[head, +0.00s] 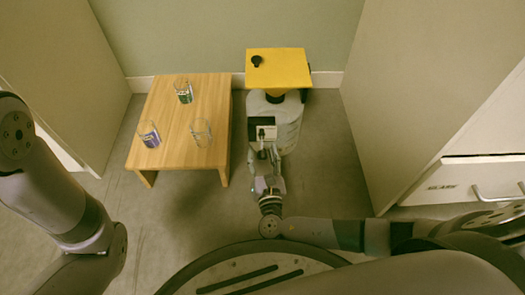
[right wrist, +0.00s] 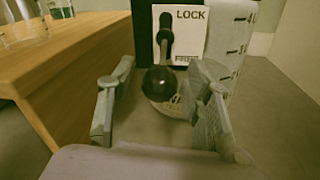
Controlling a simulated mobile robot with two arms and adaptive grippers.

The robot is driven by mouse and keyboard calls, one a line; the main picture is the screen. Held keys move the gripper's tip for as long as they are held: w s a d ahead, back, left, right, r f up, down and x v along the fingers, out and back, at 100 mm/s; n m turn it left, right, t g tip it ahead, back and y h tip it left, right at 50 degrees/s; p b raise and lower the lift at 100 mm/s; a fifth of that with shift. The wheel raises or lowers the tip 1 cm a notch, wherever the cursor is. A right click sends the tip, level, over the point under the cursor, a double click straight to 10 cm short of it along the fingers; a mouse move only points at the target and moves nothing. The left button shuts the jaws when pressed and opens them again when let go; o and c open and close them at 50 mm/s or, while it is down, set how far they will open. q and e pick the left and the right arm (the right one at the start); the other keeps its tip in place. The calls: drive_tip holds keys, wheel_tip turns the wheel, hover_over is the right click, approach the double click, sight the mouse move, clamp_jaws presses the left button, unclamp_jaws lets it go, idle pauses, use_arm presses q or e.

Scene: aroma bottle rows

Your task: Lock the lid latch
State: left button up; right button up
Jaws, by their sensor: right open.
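A grey-white canister (head: 287,118) with a flat yellow lid (head: 285,72) stands by the back wall. A white latch plate (head: 265,133) is on its front. In the right wrist view the plate (right wrist: 190,35) reads LOCK at the top and a partly hidden word, apparently FREE, below. A dark lever (right wrist: 166,35) on the plate ends in a black ball knob (right wrist: 160,83), which appears low, towards the camera. My right gripper (head: 265,158) is open in front of the plate. In the right wrist view its fingers (right wrist: 161,72) stand either side of the knob, apparently apart from it.
A wooden table (head: 205,95) with several glasses, including a clear one (head: 201,132), stands left of the canister. A white cabinet (head: 470,180) with a drawer handle is at the right. Grey floor (head: 325,160) is clear right of the canister.

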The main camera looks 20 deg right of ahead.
drive_tip(key=shift+c, duration=0.6)
clamp_jaws()
